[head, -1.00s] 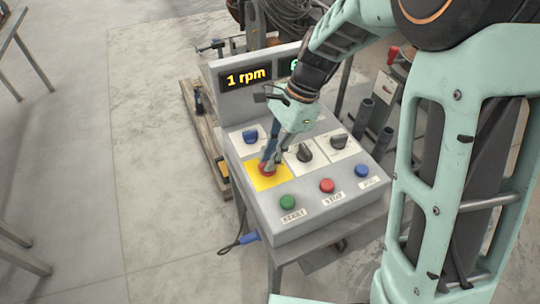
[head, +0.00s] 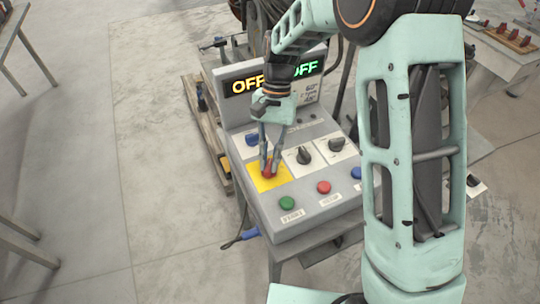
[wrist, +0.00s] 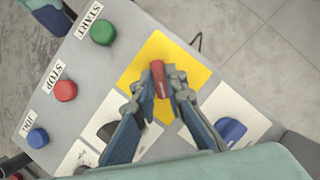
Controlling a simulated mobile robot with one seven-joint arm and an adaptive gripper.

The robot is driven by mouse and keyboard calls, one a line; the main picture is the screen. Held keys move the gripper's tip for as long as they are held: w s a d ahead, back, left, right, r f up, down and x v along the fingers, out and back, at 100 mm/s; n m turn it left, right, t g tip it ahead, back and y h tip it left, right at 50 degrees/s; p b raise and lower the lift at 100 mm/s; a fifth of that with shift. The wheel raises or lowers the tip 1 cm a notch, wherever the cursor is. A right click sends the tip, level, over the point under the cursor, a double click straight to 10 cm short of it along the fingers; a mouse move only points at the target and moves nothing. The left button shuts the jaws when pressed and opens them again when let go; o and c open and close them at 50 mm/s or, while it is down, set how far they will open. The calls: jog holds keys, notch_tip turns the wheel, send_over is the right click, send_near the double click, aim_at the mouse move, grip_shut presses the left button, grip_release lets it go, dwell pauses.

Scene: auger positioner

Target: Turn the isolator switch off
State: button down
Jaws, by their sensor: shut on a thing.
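The isolator switch is a red handle (head: 268,170) on a yellow square plate (head: 264,183) on the sloped face of the grey control box. My gripper (head: 268,166) reaches down over it, its fingers around the red handle. In the wrist view the red handle (wrist: 158,78) stands between the two fingertips of my gripper (wrist: 160,92), which are shut on it.
Close by are a blue knob (head: 252,139), two black knobs (head: 304,155) (head: 336,145), and green (head: 286,203), red (head: 323,187) and blue (head: 356,173) buttons. A wooden pallet (head: 212,140) lies left of the box.

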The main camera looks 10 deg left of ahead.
jog(key=n, duration=0.2)
jog(key=n+h, duration=0.1)
jog(key=shift+a+r+n+h+p, duration=0.1)
jog(key=shift+a+n+h+p, duration=0.05)
jog(key=shift+n+h+p, duration=0.2)
jog(key=shift+n+t+h, duration=0.5)
jog(key=shift+n+h, duration=0.05)
jog(key=shift+n, duration=1.3)
jog(key=c, duration=2)
grip_release()
jog(key=shift+o, duration=0.2)
jog(key=v, duration=1.2)
jog(key=shift+a, duration=0.1)
